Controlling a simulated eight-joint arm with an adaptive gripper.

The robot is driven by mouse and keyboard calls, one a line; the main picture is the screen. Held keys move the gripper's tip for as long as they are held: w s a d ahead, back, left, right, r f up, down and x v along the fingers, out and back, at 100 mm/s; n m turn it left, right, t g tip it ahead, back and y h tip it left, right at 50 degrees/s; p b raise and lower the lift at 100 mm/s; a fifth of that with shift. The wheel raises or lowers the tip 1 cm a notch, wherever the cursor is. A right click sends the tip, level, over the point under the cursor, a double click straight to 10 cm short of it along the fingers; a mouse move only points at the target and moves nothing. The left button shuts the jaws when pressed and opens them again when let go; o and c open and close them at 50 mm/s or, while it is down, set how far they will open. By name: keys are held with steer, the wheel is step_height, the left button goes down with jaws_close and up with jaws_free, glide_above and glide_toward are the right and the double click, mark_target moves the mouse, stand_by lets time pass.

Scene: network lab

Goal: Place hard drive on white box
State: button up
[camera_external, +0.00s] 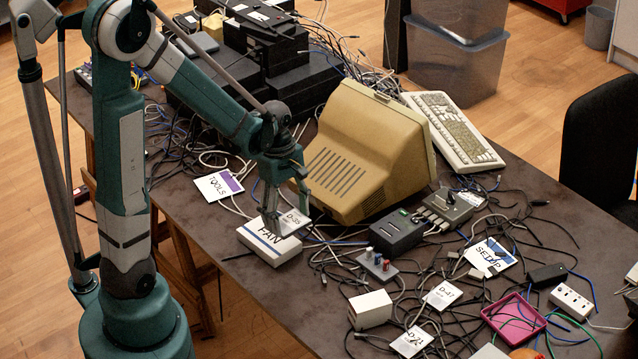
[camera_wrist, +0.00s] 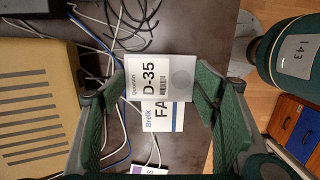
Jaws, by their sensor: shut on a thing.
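My gripper (camera_external: 274,212) is shut on the hard drive (camera_external: 296,221), a flat pale piece marked D-35. The drive also shows between the green fingers in the wrist view (camera_wrist: 160,85). A white box marked FAN (camera_external: 266,247) lies on the table right under my gripper. In the wrist view the drive covers part of the FAN box (camera_wrist: 160,118). I cannot tell whether the drive touches it. A plain white box (camera_external: 370,309) stands farther right, near the front edge.
A beige monitor (camera_external: 352,150) stands close to the right of my gripper. A TOOLS card (camera_external: 218,186) lies to the left. Bare table shows left of the FAN box.

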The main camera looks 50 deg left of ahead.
steer(key=r, duration=0.2)
glide_above(269, 236)
steer(key=shift+a+f+p, duration=0.25)
steer(key=shift+a+p, duration=0.05)
steer(key=shift+p, duration=0.15)
steer(key=shift+f+b, duration=0.7)
steer(key=shift+f, duration=2.2)
steer(key=shift+f, duration=0.15)
steer(key=shift+f+b, duration=0.55)
steer(key=shift+f, duration=1.4)
steer(key=shift+f, duration=0.15)
steer(key=o, duration=0.6)
steer(key=shift+c, duration=0.2)
steer(key=o, duration=0.4)
